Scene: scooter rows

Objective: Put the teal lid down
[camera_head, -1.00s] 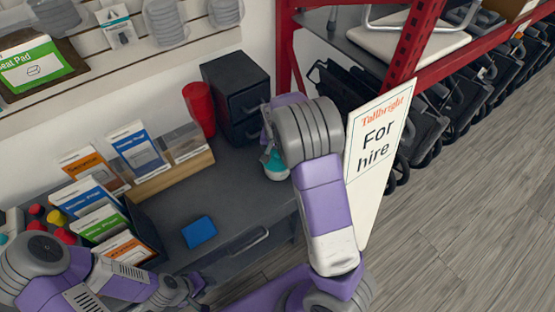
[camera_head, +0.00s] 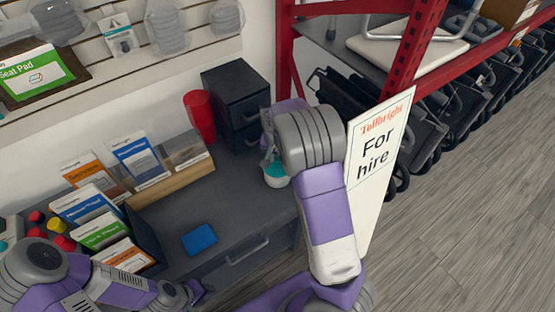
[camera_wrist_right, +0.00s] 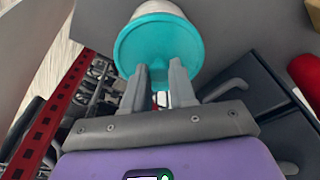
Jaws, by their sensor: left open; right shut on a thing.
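The teal lid (camera_head: 275,169) is at the right part of the dark desk, beside the black drawer unit, partly hidden by my right gripper. In the right wrist view, the lid (camera_wrist_right: 158,45) is a round teal disc with a white tub (camera_wrist_right: 157,8) behind it. The tub (camera_head: 277,183) also shows just under the lid in the head view. I cannot tell whether the lid is fully seated on it. My right gripper (camera_wrist_right: 160,72) is shut on the lid at its near edge. My left gripper (camera_head: 184,293) is open and empty at the desk's near left, apart from the lid.
The black drawer unit (camera_head: 236,95) and a red cup (camera_head: 199,115) stand behind the lid. A blue block (camera_head: 200,239) lies on the desk. Boxed packets (camera_head: 140,160) stand at left. A "For hire" sign (camera_head: 376,165) is close right of my right arm.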

